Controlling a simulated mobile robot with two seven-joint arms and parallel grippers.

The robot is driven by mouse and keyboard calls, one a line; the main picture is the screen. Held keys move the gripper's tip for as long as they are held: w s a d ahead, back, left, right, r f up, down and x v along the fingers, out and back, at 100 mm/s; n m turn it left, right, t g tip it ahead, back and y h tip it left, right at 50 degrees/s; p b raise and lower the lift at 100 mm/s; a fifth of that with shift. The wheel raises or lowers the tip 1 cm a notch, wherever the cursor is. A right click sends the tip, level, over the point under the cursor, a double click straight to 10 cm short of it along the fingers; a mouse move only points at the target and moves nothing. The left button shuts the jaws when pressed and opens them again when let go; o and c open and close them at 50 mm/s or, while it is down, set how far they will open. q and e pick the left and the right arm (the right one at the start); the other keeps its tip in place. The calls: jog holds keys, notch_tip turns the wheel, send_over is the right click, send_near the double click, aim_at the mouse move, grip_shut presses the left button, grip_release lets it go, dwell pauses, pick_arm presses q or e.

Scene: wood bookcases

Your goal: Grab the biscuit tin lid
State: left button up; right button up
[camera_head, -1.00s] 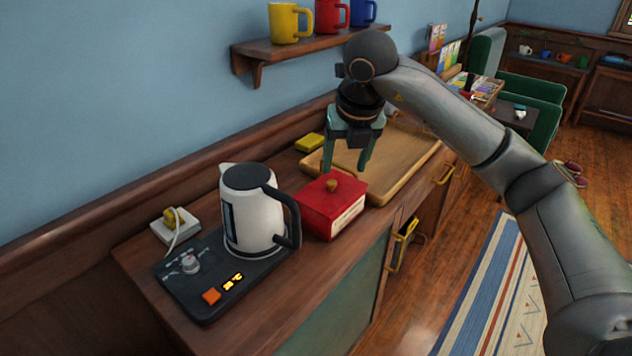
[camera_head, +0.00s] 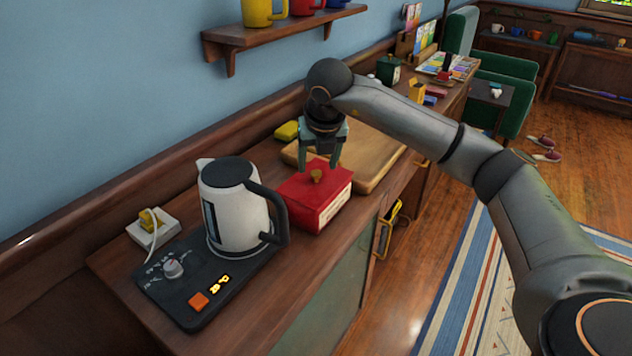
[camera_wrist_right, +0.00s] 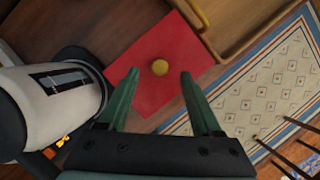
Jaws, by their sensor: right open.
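The red biscuit tin (camera_head: 314,195) stands on the wooden counter, just right of the kettle. Its flat red lid (camera_head: 300,184) is on top, with a round brass-coloured knob (camera_head: 316,175) in the middle. My right gripper (camera_head: 320,168) is open and points down above the lid, its fingertips close to the knob. In the right wrist view the knob (camera_wrist_right: 160,67) lies between and a little beyond the two green fingers (camera_wrist_right: 158,75), with nothing held. How high the fingertips are above the lid is hard to tell. My left gripper is not in view.
A white kettle (camera_head: 234,212) with a black handle stands close left of the tin, on a dark base (camera_head: 183,292). A wooden tray (camera_head: 372,160) lies right behind the tin. A mug shelf (camera_head: 275,34) hangs above.

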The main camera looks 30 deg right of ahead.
aim_at(316, 172)
jog(key=shift+x, duration=1.55)
jog(key=shift+c, duration=0.3)
jog(key=shift+r, duration=0.1)
grip_shut()
